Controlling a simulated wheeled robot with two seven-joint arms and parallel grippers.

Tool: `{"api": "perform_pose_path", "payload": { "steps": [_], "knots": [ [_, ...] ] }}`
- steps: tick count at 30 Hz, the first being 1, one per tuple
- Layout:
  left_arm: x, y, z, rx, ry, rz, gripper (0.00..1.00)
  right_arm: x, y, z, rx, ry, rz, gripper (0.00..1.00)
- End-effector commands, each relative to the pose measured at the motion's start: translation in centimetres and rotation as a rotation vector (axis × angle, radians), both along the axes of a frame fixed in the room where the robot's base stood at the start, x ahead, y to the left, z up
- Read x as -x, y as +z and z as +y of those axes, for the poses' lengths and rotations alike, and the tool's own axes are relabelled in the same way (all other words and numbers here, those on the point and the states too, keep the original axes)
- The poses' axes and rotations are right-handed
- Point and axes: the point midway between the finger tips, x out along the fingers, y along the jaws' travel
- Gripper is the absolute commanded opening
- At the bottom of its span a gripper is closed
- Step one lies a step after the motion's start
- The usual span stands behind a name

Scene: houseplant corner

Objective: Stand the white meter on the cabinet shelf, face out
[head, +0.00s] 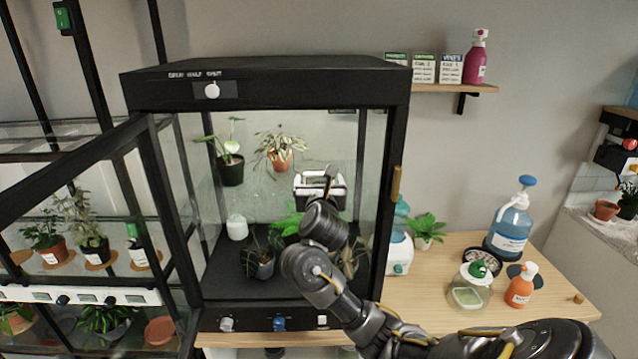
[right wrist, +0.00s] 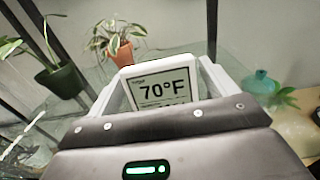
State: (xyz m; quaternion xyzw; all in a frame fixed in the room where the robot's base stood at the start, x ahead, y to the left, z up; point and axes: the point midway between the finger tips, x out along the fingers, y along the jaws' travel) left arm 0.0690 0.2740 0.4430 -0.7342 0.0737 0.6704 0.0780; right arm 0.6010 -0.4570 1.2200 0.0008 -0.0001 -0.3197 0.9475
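The white meter (right wrist: 160,90) shows in the right wrist view, its 70°F screen upright and turned toward my wrist. The pale fingers of my right gripper (right wrist: 161,68) flank its two sides and appear shut on it. In the head view my right arm reaches through the open front of the black cabinet (head: 265,75), and the right gripper (head: 320,188) is inside, toward the back. The meter's face is not readable there. A clear glass shelf (right wrist: 88,78) shows behind the meter; I cannot tell whether the meter touches it. My left gripper is out of view.
Inside the cabinet, a dark-potted plant (head: 231,168) and a terracotta-potted plant (head: 280,160) stand at the back left. A white dome (head: 237,228) and more plants are on the floor. The glass door (head: 105,210) is swung open left. Bottles crowd the wooden table (head: 440,290) at right.

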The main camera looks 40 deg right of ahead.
Motion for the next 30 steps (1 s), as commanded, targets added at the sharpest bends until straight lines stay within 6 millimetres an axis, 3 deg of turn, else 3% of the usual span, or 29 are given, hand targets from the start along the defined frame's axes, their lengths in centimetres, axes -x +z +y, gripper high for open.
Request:
{"api": "perform_pose_path", "payload": {
  "steps": [14, 30],
  "knots": [
    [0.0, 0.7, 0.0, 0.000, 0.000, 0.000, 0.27, 0.2, 0.5, 0.3, -0.002, 0.003, -0.001, 0.92],
    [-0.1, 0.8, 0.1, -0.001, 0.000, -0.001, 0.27, 8.1, 0.3, 6.3, -0.005, 0.004, -0.003, 0.92]
  ]
}}
